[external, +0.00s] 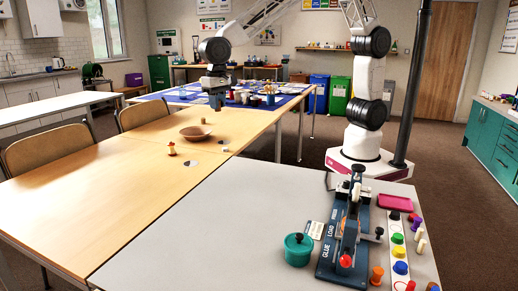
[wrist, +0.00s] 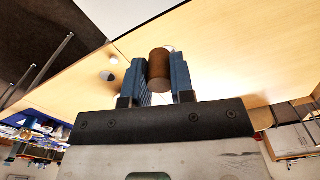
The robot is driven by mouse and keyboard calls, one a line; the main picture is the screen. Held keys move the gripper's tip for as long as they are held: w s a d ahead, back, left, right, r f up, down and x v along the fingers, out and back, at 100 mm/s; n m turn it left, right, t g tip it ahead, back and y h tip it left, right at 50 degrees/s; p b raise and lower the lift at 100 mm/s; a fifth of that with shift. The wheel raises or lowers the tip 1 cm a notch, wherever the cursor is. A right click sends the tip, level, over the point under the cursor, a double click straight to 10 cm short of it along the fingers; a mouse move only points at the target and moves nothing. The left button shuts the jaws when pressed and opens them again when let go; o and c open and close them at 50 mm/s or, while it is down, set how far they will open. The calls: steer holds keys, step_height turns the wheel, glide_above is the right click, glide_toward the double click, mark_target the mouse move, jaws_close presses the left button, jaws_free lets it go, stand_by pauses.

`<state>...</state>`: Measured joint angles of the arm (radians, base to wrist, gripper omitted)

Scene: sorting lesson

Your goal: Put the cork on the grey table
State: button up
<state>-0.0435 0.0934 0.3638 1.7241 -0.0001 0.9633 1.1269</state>
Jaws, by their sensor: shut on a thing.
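The cork (wrist: 159,69) is a brown cylinder between the two blue fingers of my gripper (wrist: 160,80) in the wrist view. The fingers are shut on its sides. In the external view my gripper (external: 217,101) hangs above the far part of the wooden table, beyond and a little right of the brown bowl; the cork is too small to make out there. The grey table (external: 215,225) fills the front of the external view, with its left and middle part bare. My gripper is well away from it.
On the wooden table (external: 90,195) are a brown bowl (external: 195,134), an apple core (external: 171,149) and pale round spots. On the grey table's right are a blue press (external: 328,262), a green pot (external: 298,250), a pink tray (external: 395,202) and several coloured pegs.

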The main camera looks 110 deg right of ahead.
steer(key=s+a+n, duration=0.3)
steer(key=a+n, duration=0.1)
steer(key=a, duration=1.5)
steer(key=s+a+n, duration=0.4)
steer(key=a, duration=1.5)
steer(key=s+a+n, duration=0.3)
steer(key=s+a, duration=0.9)
steer(key=a, duration=0.3)
steer(key=s+a+n, duration=0.4)
steer(key=s+a, duration=0.7)
steer(key=a, duration=0.5)
step_height(320, 180, down, 18)
steer(key=shift+s+d, duration=0.15)
steer(key=shift+f, duration=3.05)
steer(key=shift+f, duration=0.1)
